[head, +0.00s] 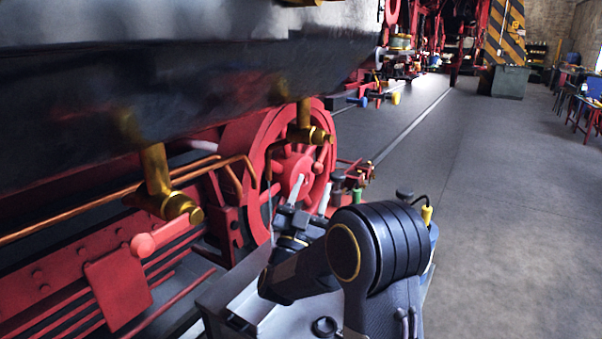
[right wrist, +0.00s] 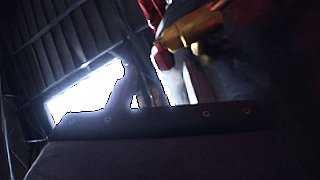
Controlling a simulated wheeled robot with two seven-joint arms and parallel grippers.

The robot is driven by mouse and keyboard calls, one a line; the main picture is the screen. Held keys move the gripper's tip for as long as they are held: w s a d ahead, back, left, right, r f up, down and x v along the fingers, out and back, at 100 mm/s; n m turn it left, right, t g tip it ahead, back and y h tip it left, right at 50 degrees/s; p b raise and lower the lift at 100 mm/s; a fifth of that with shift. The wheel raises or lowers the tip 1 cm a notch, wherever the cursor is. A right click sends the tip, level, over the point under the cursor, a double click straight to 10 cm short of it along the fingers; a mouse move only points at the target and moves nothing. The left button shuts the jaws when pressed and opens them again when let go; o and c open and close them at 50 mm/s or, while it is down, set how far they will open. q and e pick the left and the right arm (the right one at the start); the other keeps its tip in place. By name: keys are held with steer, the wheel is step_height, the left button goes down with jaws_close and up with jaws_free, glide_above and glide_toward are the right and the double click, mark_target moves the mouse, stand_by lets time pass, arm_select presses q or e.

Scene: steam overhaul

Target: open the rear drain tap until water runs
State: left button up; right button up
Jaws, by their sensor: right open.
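Two brass drain taps hang below the black tank-like body. The nearer tap (head: 160,180) has a red handle (head: 150,241) that points down to the left. The farther tap (head: 304,125) hangs in front of the red wheel; I cannot tell which tap is the rear one. No stream of water shows below either. My right gripper (head: 311,195) is open and empty, its fingers pointing up a little below the farther tap, apart from it. In the dark right wrist view, brass (right wrist: 193,29) and a red knob (right wrist: 163,58) show above the fingers. My left gripper is out of view.
The black body (head: 200,70) overhangs from above. A red spoked wheel (head: 268,130) stands close behind the gripper, and a copper pipe (head: 80,217) runs along the left. Open grey floor (head: 480,220) lies to the right.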

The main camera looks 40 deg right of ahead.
mark_target(315, 171)
steer(key=r+m+y+p, duration=0.1)
steer(key=m, duration=0.4)
steer(key=m+g+y+p, duration=0.1)
steer(key=m+p, duration=0.1)
steer(key=m, duration=0.2)
steer(key=s+r+m+g+p, duration=0.1)
steer(key=m, duration=0.4)
steer(key=shift+r+m+y, duration=0.3)
steer(key=shift+y, duration=0.1)
steer(key=m+y+p, duration=0.1)
steer(key=m, duration=0.3)
steer(key=a+r+m+y+p, duration=0.1)
steer(key=m+p, duration=0.1)
steer(key=m, duration=0.2)
steer(key=m+g+y+p, duration=0.1)
steer(key=m, duration=0.3)
steer(key=shift+s+a+r, duration=0.15)
steer(key=shift+s+a, duration=0.2)
steer(key=shift+a, duration=0.05)
steer(key=m, duration=0.2)
steer(key=m+y+p, duration=0.1)
steer(key=m, duration=0.2)
steer(key=shift+w+a+m+y+p, duration=0.1)
steer(key=shift+a+m+y+p, duration=0.2)
steer(key=shift+a+y+p, duration=0.1)
steer(key=p+x, duration=0.1)
steer(key=x, duration=0.6)
steer(key=shift+c, duration=0.5)
jaws_close()
